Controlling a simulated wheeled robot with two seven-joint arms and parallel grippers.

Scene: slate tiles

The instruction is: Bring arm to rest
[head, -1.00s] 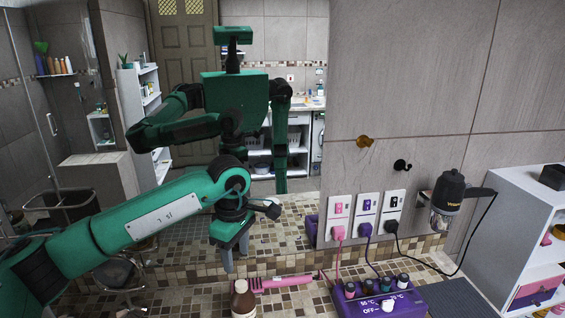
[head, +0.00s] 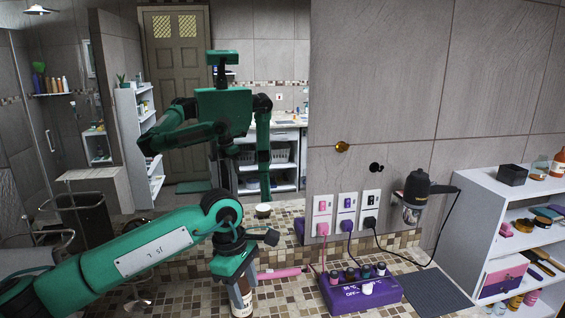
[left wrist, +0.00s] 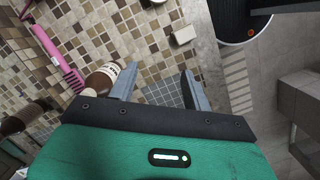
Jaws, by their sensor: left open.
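My left arm comes in from the left in the head view, over the mosaic counter. My left gripper (head: 238,280) points down and overlaps the brown bottle (head: 243,300) there, so its fingertips are hard to make out. In the left wrist view the two grey fingers (left wrist: 160,88) are apart, with only tiles seen between them. The brown bottle (left wrist: 102,78) with its pale label lies just left of the left finger in that view, outside the jaws; whether they touch I cannot tell. My right gripper is in neither view.
A pink comb-like tool (head: 280,273) lies behind the bottle; it also shows in the left wrist view (left wrist: 58,58). A purple box (head: 375,294) with small bottles, a dark ribbed mat (head: 437,292) and a white shelf (head: 483,210) are to the right. Pink, purple and black cords hang from wall sockets.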

